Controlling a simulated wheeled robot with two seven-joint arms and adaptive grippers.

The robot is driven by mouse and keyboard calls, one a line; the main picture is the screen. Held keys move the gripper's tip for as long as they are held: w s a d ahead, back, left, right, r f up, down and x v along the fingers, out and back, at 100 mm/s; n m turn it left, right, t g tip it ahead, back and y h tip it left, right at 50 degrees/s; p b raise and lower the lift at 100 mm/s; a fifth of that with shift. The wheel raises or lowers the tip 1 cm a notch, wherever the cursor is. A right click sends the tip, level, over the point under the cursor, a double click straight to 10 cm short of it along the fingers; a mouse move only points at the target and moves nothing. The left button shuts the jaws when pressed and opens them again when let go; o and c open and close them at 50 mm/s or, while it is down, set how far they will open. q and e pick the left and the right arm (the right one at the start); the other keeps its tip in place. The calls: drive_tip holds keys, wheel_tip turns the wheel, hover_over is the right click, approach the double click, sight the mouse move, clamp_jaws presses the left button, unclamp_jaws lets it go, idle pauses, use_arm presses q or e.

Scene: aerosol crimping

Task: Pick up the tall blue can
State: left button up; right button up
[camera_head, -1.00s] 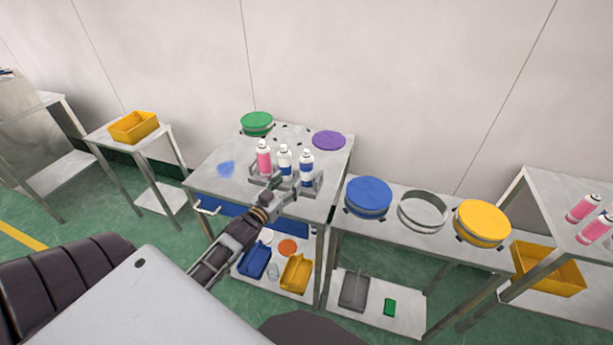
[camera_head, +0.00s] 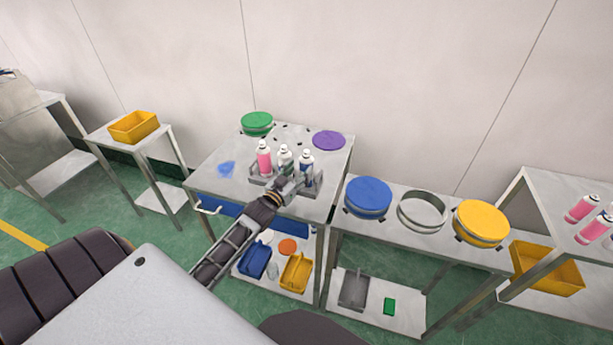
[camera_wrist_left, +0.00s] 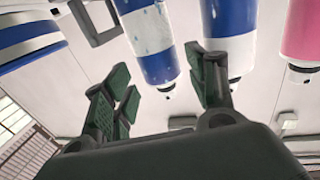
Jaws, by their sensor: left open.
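Two blue-and-white cans stand upright in a grey rack (camera_head: 257,180) on the metal table: a middle one (camera_head: 284,158) and a right one (camera_head: 306,161). I cannot tell for sure which is taller. My left gripper (camera_head: 297,182) is at the rack's front, low before these cans, and hides part of their lower bodies. In the left wrist view, its fingers are spread and empty, with the right can (camera_wrist_left: 151,42) in line with the gap and the middle can (camera_wrist_left: 229,38) beside the finger at right. My right gripper is not in view.
A pink can (camera_head: 264,158) stands at the rack's left end. A green round lid (camera_head: 257,121) and a purple disc (camera_head: 329,140) lie at the table's back. Blue (camera_head: 368,196) and yellow (camera_head: 482,221) round containers stand on the right bench. The table's left part is mostly clear.

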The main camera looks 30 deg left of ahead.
sight(303, 166)
use_arm(q)
drive_tip(key=shift+w, duration=0.3)
drive_tip(key=shift+w+r+p, duration=0.2)
drive_tip(key=shift+w+p, duration=0.1)
drive_tip(key=shift+w, duration=2.2)
clamp_jaws()
